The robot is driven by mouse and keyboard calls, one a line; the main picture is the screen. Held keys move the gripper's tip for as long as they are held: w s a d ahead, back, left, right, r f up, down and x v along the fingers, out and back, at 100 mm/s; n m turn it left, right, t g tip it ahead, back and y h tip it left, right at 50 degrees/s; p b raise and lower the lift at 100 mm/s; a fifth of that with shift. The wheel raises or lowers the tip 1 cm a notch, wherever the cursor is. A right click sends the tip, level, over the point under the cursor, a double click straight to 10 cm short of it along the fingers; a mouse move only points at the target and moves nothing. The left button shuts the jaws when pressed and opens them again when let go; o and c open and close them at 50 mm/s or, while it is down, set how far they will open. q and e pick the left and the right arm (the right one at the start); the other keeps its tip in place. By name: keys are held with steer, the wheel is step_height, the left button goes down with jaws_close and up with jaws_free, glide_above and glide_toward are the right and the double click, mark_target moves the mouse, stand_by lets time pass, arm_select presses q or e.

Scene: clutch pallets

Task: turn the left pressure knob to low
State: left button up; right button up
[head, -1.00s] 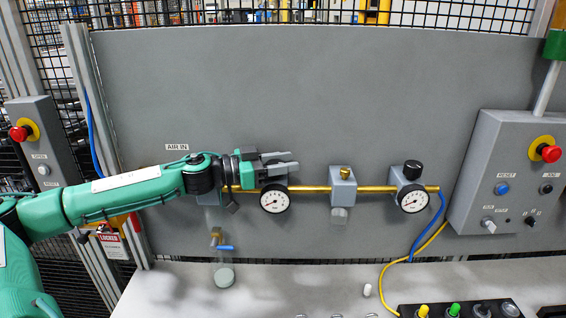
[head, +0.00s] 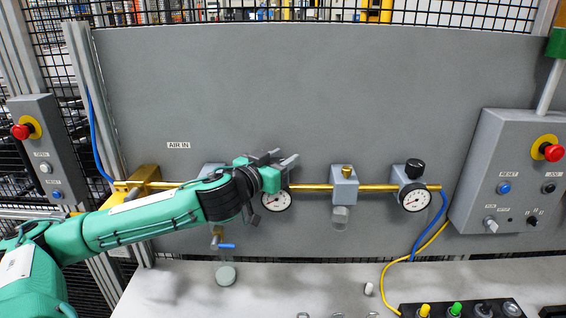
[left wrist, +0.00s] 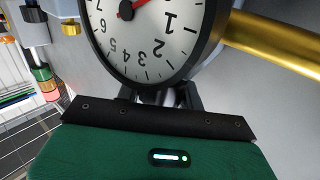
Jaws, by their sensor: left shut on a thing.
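My left gripper (head: 278,158) is at the left regulator on the brass pipe, just above the left gauge (head: 276,198). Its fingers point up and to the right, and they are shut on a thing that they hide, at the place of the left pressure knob. In the left wrist view the fingers (left wrist: 160,97) are mostly hidden behind the gripper's dark front edge. The left gauge (left wrist: 155,40) fills the top there, with a red needle partly cut off by the frame. My right gripper is not in view.
A second regulator with a black knob (head: 414,168) and gauge (head: 415,197) sits further right on the brass pipe (head: 310,187). A grey filter block (head: 344,185) stands between. A control box (head: 510,180) is at right. The panel above is clear.

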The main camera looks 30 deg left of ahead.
arm_select(q)
steer(key=n+y, duration=0.2)
steer(key=n+y+b, duration=0.1)
steer(key=y, duration=0.2)
steer(key=shift+a+n+g+y, duration=0.2)
steer(key=shift+n+g+y, duration=0.1)
steer(key=shift+n, duration=0.1)
steer(key=n+y, duration=0.1)
steer(key=n+g+y, duration=0.1)
steer(key=y, duration=0.1)
steer(key=n+g+y+b, duration=0.1)
steer(key=y, duration=0.1)
steer(key=shift+s+a+n, duration=0.1)
steer(key=shift+a+n, duration=0.2)
steer(key=n+g+y, duration=0.1)
steer(key=n+g+y+b, duration=0.1)
steer(key=y, duration=0.1)
steer(key=n+g+y, duration=0.1)
steer(key=shift+s+a+g, duration=0.2)
steer(key=shift+a+g, duration=0.05)
steer(key=shift+g, duration=0.15)
steer(key=shift+s+n+g+y+b, duration=0.1)
steer(key=shift+n+g+y+b, duration=0.5)
steer(key=shift+n+g+y, duration=0.35)
steer(key=shift+a+r+n+g, duration=0.15)
steer(key=shift+n+g, duration=0.1)
steer(key=o, duration=1)
